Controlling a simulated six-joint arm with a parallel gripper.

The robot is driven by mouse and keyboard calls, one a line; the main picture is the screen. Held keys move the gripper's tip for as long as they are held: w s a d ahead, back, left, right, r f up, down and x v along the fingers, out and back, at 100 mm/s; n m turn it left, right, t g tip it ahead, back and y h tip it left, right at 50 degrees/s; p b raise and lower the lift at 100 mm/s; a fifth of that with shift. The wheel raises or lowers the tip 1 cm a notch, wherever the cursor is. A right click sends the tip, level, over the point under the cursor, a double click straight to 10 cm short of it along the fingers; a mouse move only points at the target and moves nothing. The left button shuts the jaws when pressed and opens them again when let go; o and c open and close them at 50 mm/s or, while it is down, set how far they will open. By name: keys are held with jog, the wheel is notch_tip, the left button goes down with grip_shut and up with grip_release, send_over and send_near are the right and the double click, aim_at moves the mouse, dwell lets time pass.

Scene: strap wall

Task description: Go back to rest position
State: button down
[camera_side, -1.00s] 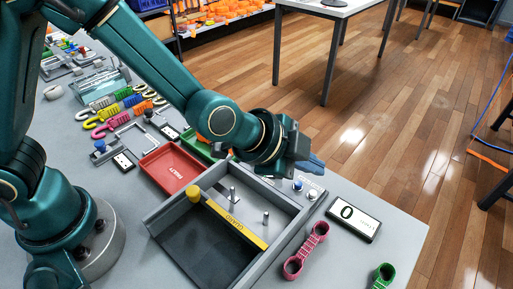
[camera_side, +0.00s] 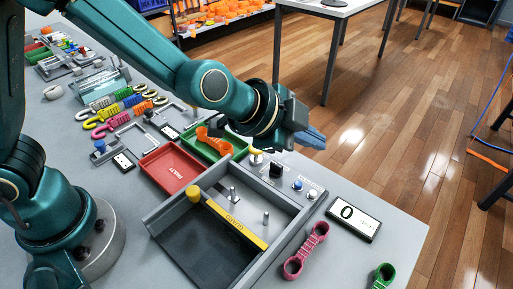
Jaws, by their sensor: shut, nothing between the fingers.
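My gripper (camera_side: 312,138) is raised above the table's right side, near the back edge of the grey fixture box, with its blue-grey fingers pointing right. It is shut and holds nothing. My teal arm reaches in from the upper left. Under it, the grey box (camera_side: 160,217) has a yellow guard bar (camera_side: 238,222) across it and upright pins inside. An orange strap link (camera_side: 214,141) lies in the green tray (camera_side: 193,149). The red tray (camera_side: 170,168) beside it looks empty.
A pink link (camera_side: 306,250) and a green link (camera_side: 384,275) lie at the front right. A counter display (camera_side: 354,218) reads 0. Buttons and a black switch (camera_side: 275,171) stand behind the box. Several coloured straps (camera_side: 120,108) lie at the left.

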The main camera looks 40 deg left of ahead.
jog(key=s+a+r+n+t, duration=0.2)
jog(key=s+a+r+n, duration=0.15)
jog(key=a+r, duration=0.7)
jog(key=s+a+f+n+g+y, duration=0.1)
jog(key=s+a+f+n+g, duration=0.1)
jog(key=s+n, duration=0.3)
jog(key=s+a+f+n+g+y, duration=0.2)
jog(key=s+a+f+n+g, duration=0.1)
jog(key=s, duration=0.7)
jog(key=shift+s+a+f+n+y, duration=0.3)
jog(key=shift+a+f+n, duration=0.3)
jog(key=shift+a+n, duration=0.45)
jog(key=shift+w+a, duration=0.1)
jog(key=shift+a, duration=0.05)
